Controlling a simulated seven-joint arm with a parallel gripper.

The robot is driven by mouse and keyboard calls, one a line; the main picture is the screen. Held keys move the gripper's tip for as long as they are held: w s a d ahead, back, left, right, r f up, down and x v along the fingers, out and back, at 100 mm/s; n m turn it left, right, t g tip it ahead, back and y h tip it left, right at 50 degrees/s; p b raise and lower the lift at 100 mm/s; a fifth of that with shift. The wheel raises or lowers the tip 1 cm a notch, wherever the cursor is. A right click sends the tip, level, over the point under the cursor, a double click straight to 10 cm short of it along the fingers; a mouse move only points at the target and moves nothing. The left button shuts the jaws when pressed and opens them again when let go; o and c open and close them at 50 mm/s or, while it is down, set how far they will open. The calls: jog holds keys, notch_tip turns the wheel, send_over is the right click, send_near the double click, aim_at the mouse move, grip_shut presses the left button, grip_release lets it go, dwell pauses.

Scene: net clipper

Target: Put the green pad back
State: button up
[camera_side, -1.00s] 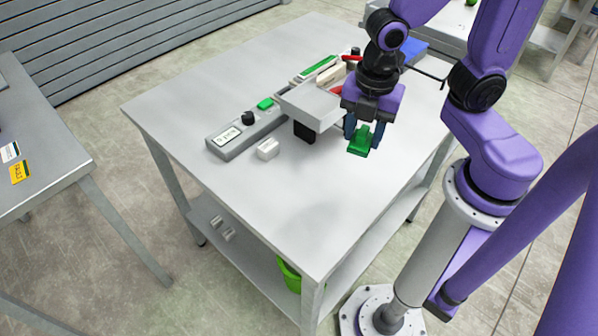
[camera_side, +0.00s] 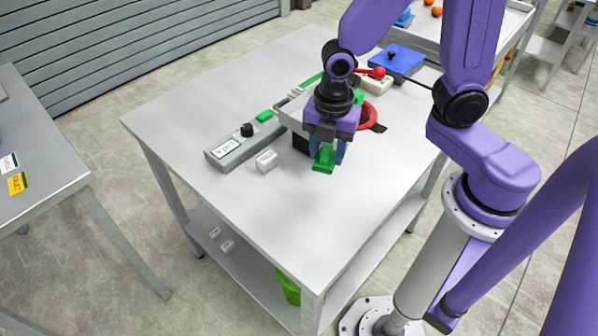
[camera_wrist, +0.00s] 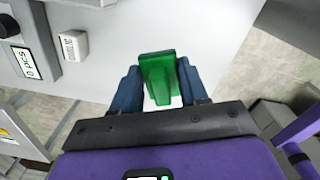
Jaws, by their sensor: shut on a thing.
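The green pad (camera_side: 324,160) is held between the two blue fingers of my gripper (camera_side: 328,150), above the grey table top. In the wrist view the pad (camera_wrist: 158,76) points away from my palm, with the fingers of my gripper (camera_wrist: 160,88) on either side of it. A grey tray-like fixture (camera_side: 291,112) stands behind my gripper, partly hidden by it, with a dark block (camera_side: 300,143) under its edge. I cannot tell from these views where the pad's own place is.
A grey control box (camera_side: 240,143) with a black knob and green button is left of my gripper. A small white block (camera_side: 266,161) sits in front of it. A red round thing (camera_side: 369,117), a white block (camera_side: 377,84) and a blue box (camera_side: 397,61) are behind. The table's front is clear.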

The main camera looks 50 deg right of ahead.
send_over(299, 183)
notch_tip(299, 183, down, 6)
jog(key=shift+s+f, duration=0.1)
jog(key=shift+f, duration=1.7)
jog(key=shift+f, duration=0.15)
jog(key=o, duration=1.1)
notch_tip(299, 183, up, 12)
jog(key=shift+r, duration=0.2)
jog(key=s+d+r+m, duration=0.2)
jog(key=s+m, duration=0.3)
jog(key=s, duration=0.4)
jog(key=s+d+r+m, duration=0.3)
jog(key=s+d+m, duration=0.1)
jog(key=s, duration=0.6)
jog(key=shift+d+r+m, duration=0.3)
jog(key=shift+d+m, duration=0.1)
jog(key=shift+d, duration=0.15)
